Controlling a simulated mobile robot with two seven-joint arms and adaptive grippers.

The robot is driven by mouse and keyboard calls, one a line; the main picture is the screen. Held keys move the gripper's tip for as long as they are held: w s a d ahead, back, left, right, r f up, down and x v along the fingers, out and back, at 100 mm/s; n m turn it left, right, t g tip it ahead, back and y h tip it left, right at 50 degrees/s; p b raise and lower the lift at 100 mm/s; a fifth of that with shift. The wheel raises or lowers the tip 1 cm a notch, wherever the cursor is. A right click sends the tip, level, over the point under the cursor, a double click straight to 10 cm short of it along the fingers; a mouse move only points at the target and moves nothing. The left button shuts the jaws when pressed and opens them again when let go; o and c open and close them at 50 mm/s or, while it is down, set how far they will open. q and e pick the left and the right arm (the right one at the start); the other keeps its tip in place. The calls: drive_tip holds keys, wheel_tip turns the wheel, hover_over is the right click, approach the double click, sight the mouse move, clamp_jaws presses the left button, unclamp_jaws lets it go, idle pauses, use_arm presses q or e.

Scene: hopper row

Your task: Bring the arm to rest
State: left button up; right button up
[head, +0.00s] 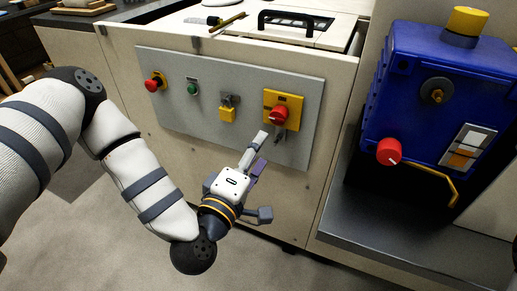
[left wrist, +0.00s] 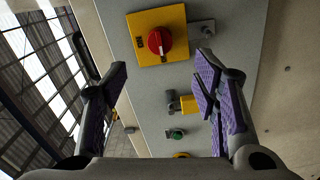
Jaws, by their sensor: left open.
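My left gripper (head: 257,158) is in front of the grey control panel (head: 185,119), just below and left of the red rotary switch (head: 279,115) on its yellow plate. In the left wrist view its two purple-padded fingers (left wrist: 160,85) are spread apart with nothing between them. The red switch (left wrist: 160,41) shows beyond the fingertips there, apart from them. My left arm reaches in from the left in the head view, bent at the elbow. My right gripper is in neither view.
The panel also carries a red button (head: 152,85), a green button (head: 192,88) and a yellow padlock (head: 227,114). A blue machine (head: 411,85) with a red knob (head: 389,151) stands on a dark ledge (head: 400,240) at the right. Open floor (head: 100,240) lies at the lower left.

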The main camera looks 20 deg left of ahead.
use_arm(q)
drive_tip(key=s+d+f+m+g+h+p, duration=0.1)
drive_tip(key=s+d+f+m+g+h, duration=0.15)
drive_tip(key=s+f+m+g, duration=0.5)
drive_tip(key=s+d+f+m+g+h+p, duration=0.1)
drive_tip(key=s+d+f+m+g+p, duration=0.2)
drive_tip(key=s+f, duration=0.75)
drive_tip(key=s+a+m+g+y, duration=0.2)
drive_tip(key=s+a+g, duration=0.3)
drive_tip(key=s, duration=0.6)
drive_tip(key=s+a+m+g+y, duration=0.2)
drive_tip(key=s+a+g, duration=0.3)
drive_tip(key=s, duration=0.6)
drive_tip(key=shift+a+m, duration=0.35)
drive_tip(key=shift+a, duration=0.1)
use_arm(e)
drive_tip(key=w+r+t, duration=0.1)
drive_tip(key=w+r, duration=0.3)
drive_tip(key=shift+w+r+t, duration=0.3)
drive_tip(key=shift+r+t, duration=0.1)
